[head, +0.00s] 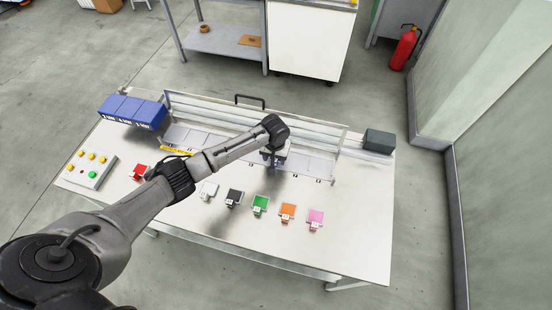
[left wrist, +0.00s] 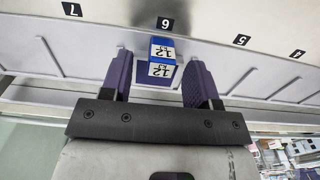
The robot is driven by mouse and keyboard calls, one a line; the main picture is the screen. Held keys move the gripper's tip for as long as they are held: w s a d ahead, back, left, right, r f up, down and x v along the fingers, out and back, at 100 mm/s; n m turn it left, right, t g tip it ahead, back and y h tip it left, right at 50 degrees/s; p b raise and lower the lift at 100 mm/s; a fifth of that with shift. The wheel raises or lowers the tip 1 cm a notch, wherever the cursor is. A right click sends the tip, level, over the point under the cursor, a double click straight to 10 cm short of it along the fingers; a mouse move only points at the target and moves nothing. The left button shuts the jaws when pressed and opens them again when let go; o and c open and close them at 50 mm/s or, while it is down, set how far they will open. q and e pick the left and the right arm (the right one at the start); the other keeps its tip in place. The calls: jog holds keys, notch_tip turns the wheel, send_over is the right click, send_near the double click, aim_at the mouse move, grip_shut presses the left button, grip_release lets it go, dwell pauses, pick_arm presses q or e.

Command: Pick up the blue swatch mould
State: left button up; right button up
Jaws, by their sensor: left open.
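The blue swatch mould (left wrist: 162,46) shows in the left wrist view, with white labels reading 12. It sits at the bay marked 6 on the grey rack (left wrist: 60,58). My left gripper (left wrist: 160,82) is open, its two purple fingers apart on either side of the mould; I see a gap on each side and cannot tell their exact depth. In the head view my left gripper (head: 272,159) is over the rack and the blue mould is hidden there. My right gripper is not in view.
Red (head: 140,171), white (head: 209,189), black (head: 234,197), green (head: 260,204), orange (head: 287,211) and pink (head: 315,217) moulds stand along the white table (head: 360,240). Blue bins (head: 132,111) and a button panel (head: 88,168) are at left. A dark grey box (head: 379,141) is at right.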

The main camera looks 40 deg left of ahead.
pick_arm(q)
jog(key=shift+f, duration=0.15)
jog(key=shift+c, duration=0.4)
jog(key=c, duration=0.9)
jog(key=shift+c, duration=0.2)
